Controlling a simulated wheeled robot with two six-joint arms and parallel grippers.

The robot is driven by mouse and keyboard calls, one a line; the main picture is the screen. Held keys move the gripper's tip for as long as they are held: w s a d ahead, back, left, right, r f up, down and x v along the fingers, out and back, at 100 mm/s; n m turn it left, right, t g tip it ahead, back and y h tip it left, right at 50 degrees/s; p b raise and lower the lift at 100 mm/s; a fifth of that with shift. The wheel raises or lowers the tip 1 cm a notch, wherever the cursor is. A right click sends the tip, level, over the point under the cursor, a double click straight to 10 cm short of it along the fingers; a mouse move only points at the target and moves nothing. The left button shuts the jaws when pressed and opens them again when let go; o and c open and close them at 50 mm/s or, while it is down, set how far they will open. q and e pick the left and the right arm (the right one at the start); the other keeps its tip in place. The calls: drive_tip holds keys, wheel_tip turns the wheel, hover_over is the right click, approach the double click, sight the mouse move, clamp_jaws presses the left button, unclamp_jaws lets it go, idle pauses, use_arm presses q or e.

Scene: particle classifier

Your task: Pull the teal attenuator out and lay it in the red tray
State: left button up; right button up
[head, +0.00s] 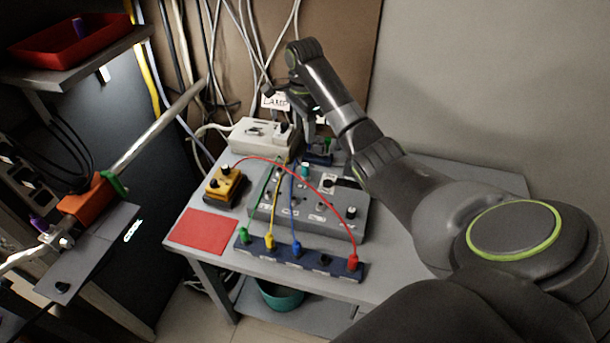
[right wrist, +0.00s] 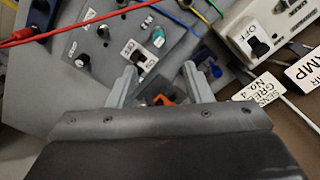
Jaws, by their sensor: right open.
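A small teal cylinder, apparently the teal attenuator (head: 305,170), stands upright in the grey panel box (head: 335,215) on the table. It also shows in the right wrist view (right wrist: 158,38), just beyond my fingertips. The red tray (head: 60,45) is on a shelf at the upper left, with a purple item in it. My right gripper (right wrist: 160,72) is open, its fingers apart, with nothing held. It is above the back of the panel, near a dark blue unit with an orange part (right wrist: 163,100). In the head view its fingers are mostly hidden. My left gripper is not seen.
Red, yellow, blue and green cables arch from the panel to a dark strip (head: 300,258). A white box (head: 262,138) and a yellow pedal-like box (head: 225,187) stand left of it. A flat red sheet (head: 203,229) lies at the table's left. A pipe (head: 160,130) crosses the left side.

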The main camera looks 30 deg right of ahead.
sight(305, 164)
drive_tip(key=f+b, duration=0.1)
drive_tip(key=f, duration=0.1)
drive_tip(key=f+b, duration=0.2)
drive_tip(key=f, duration=0.1)
drive_tip(key=shift+w+d+b, duration=0.2)
drive_tip(key=shift+b, duration=0.1)
wheel_tip(305, 164, down, 3)
drive_tip(key=shift+f+p, duration=0.2)
drive_tip(key=shift+p, duration=0.45)
drive_tip(key=shift+f, duration=0.5)
drive_tip(key=f, duration=0.3)
drive_tip(key=f+p, duration=0.1)
drive_tip(key=shift+s+f, duration=0.2)
drive_tip(key=shift+s, duration=0.1)
drive_tip(key=shift+f, duration=0.25)
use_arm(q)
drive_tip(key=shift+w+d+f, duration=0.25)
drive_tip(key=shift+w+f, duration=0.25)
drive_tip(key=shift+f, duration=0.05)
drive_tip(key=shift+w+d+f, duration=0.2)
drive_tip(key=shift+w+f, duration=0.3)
use_arm(e)
drive_tip(key=shift+c, duration=0.5)
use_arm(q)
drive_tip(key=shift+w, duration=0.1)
use_arm(e)
clamp_jaws()
